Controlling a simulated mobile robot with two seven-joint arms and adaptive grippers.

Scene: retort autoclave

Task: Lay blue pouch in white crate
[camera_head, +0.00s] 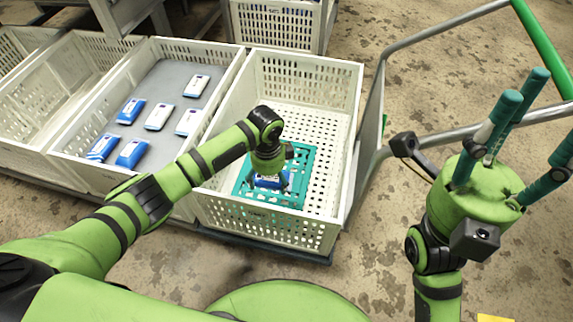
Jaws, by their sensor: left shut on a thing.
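The white crate (345,100) stands in the middle, with perforated walls and floor. A teal perforated mat (298,165) lies on its floor. My left arm reaches over the crate's left wall, and its gripper (271,181) points down inside, shut on a blue pouch (267,183). The pouch is over the teal mat and mostly hidden by the gripper. I cannot tell whether it touches the mat. My right gripper (527,112) is raised at the right, teal fingers pointing up and spread apart, empty.
The left neighbouring crate (222,58) holds several blue and white pouches (131,111) on a grey sheet. Another crate (72,62) farther left looks empty. A crate (280,22) stands behind. A metal rail (374,110) stands right of the white crate.

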